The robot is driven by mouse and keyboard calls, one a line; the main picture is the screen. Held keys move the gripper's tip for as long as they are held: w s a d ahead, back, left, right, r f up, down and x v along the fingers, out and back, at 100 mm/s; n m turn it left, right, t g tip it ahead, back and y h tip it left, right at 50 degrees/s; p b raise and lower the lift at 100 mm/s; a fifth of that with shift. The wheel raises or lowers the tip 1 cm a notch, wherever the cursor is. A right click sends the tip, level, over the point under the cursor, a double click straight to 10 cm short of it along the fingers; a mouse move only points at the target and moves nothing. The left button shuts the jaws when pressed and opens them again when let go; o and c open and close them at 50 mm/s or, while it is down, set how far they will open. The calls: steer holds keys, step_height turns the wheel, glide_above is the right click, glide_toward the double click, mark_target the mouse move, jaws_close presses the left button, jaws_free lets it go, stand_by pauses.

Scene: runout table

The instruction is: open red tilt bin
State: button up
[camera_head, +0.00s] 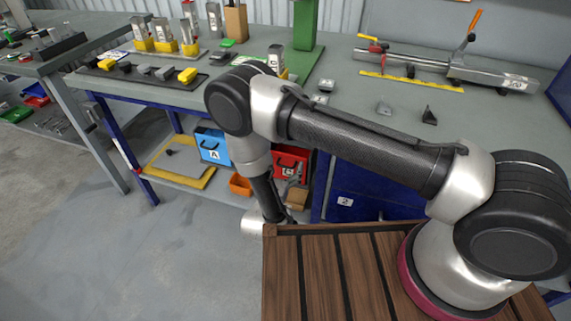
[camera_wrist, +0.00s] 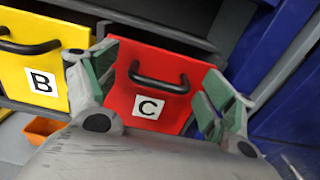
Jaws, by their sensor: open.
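The red tilt bin (camera_wrist: 150,108) is in the middle of the wrist view, with a black bar handle (camera_wrist: 158,80) and a white label C. Its front looks closed or nearly so; I cannot tell exactly. In the head view the red bin (camera_head: 291,164) sits under the workbench, partly hidden by my arm. My gripper (camera_wrist: 158,95) is open, with one green-padded finger on each side of the red front and the handle between them in the picture. I cannot tell whether the fingers touch it. In the head view my gripper (camera_head: 285,212) is low in front of the bins.
A yellow bin (camera_wrist: 35,80) labelled B is left of the red one; a blue bin (camera_head: 212,145) labelled A is further left. A small orange bin (camera_head: 240,185) lies below. A blue cabinet (camera_head: 365,190) stands close on the right. Open floor (camera_head: 130,270) lies in front.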

jaws_close()
stand_by(0.3)
